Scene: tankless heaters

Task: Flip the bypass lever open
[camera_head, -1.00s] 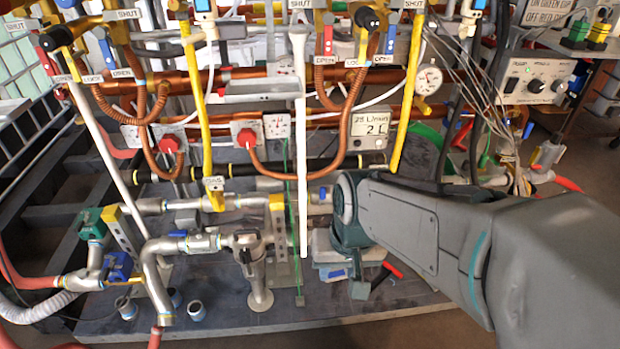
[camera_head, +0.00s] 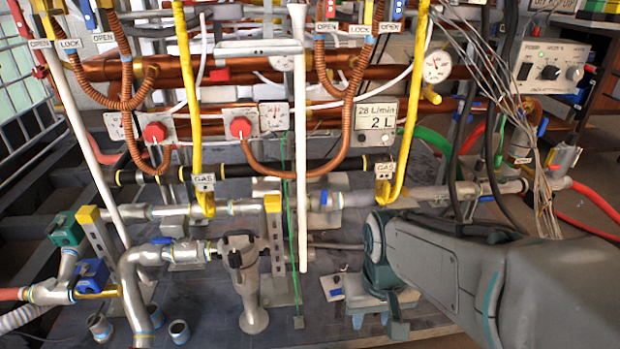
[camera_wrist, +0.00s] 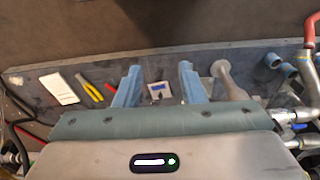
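No label reading bypass shows, so I cannot tell which handle is the bypass lever. Candidates in the head view are a blue valve handle (camera_head: 92,272) and a green valve body (camera_head: 66,229) at the lower left, and a dark handle (camera_head: 236,256) on a grey upright fitting (camera_head: 246,290) at the lower middle. In the wrist view my gripper (camera_wrist: 158,80) has its two blue fingers wide apart, with nothing between them. It points over the dark base board. In the head view my arm reaches in from the right, right of the grey fitting.
Copper hoses, yellow gas pipes (camera_head: 405,130) and a white vertical pipe (camera_head: 300,150) stand behind and left of my arm. On the board (camera_wrist: 235,80) lie pliers (camera_wrist: 90,87), a white card (camera_wrist: 57,89) and a small device (camera_wrist: 158,92). Loose cables hang at the right.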

